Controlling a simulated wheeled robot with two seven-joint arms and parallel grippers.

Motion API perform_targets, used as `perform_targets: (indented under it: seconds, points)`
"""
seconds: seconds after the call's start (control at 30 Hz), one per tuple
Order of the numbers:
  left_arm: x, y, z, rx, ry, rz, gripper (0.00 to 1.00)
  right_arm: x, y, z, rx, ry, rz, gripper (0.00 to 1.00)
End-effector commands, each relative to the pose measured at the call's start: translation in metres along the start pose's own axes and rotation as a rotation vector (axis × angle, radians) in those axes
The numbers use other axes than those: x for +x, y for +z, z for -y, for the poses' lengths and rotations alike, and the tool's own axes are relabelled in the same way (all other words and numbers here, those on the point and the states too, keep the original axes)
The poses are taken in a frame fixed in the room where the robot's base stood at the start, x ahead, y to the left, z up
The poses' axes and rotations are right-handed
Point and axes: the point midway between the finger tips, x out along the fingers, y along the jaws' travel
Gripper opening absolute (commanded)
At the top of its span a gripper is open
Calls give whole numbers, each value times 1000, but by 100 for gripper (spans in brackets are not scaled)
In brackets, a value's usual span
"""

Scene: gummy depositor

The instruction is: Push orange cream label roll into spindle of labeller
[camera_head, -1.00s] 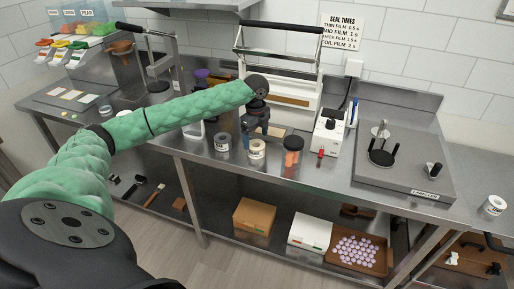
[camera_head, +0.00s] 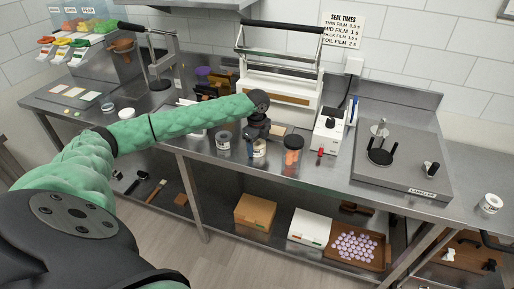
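The labeller (camera_head: 425,140) is a grey machine at the right of the counter. On it stand a metal post (camera_head: 379,128), a round black holder with upright pegs (camera_head: 380,157) and a small black-and-white part (camera_head: 432,169). White label rolls stand at the counter's front edge: one to the left (camera_head: 222,141) and one (camera_head: 260,149) beneath my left gripper. Another roll (camera_head: 490,204) is at the far right. Their print is too small to read. My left gripper (camera_head: 256,141) points down at the middle roll and partly hides it; its finger opening is unclear. My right gripper is out of view.
A jar with orange contents (camera_head: 292,152) stands just right of the middle roll. A white sealer box (camera_head: 328,132) with a red-tipped part is between jar and labeller. A large white sealing frame (camera_head: 285,90) stands behind. The counter right of the labeller is mostly clear.

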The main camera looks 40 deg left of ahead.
Motion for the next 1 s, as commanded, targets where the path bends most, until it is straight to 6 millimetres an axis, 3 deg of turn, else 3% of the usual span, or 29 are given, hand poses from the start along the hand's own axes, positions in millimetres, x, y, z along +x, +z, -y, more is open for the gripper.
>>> perform_targets:
  seconds: [0.03,0.1,0.47,1.0]
  points:
    - [0,0,0,0,0,0,47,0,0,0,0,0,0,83]
    - [0,0,0,0,0,0,37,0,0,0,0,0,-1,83]
    - [-7,0,0,0,-1,0,37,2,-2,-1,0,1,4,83]
    - [-89,0,1,0,-2,0,37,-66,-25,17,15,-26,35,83]
